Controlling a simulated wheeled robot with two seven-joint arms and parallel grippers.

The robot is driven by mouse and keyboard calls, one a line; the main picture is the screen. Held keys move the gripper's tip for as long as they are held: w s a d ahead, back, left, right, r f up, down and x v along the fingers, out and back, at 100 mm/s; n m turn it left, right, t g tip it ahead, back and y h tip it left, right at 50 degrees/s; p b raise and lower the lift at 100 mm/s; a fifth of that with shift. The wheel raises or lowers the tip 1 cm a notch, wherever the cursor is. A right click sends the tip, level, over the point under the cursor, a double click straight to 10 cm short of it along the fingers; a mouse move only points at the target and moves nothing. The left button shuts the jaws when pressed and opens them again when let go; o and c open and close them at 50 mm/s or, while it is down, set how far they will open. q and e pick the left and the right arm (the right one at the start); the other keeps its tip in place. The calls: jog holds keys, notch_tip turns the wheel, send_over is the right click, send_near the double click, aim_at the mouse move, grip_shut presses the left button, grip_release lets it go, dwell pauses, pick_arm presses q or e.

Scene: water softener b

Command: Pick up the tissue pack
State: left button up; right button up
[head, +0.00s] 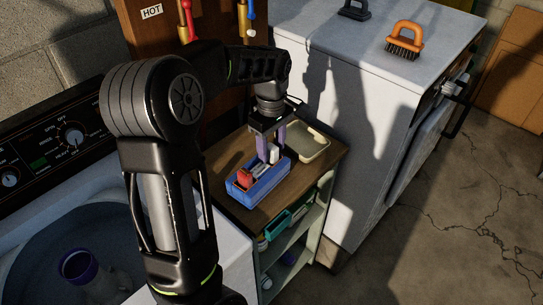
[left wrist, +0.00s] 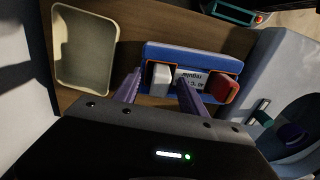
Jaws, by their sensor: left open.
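A blue bin (head: 262,187) stands on the wooden top of a small shelf unit. It also shows in the left wrist view (left wrist: 192,53). In it are a plain white block (left wrist: 160,76), a white piece with dark print (left wrist: 192,80) and a red item (left wrist: 226,88). I cannot tell for sure which is the tissue pack. My left gripper (head: 271,152) points down into the bin, its purple fingers open. In the left wrist view the white block lies between the fingertips (left wrist: 159,80); contact is not clear. My right gripper is not in view.
An empty beige tray (head: 309,146) sits beside the bin. A white cabinet (head: 345,95) stands to the right, with an orange brush (head: 404,41) on top. A washer (head: 50,150) with a purple-rimmed cup (head: 78,268) is at left. Lower shelves hold small items.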

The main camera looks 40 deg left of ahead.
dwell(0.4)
pick_arm(q)
grip_shut()
dwell(0.4)
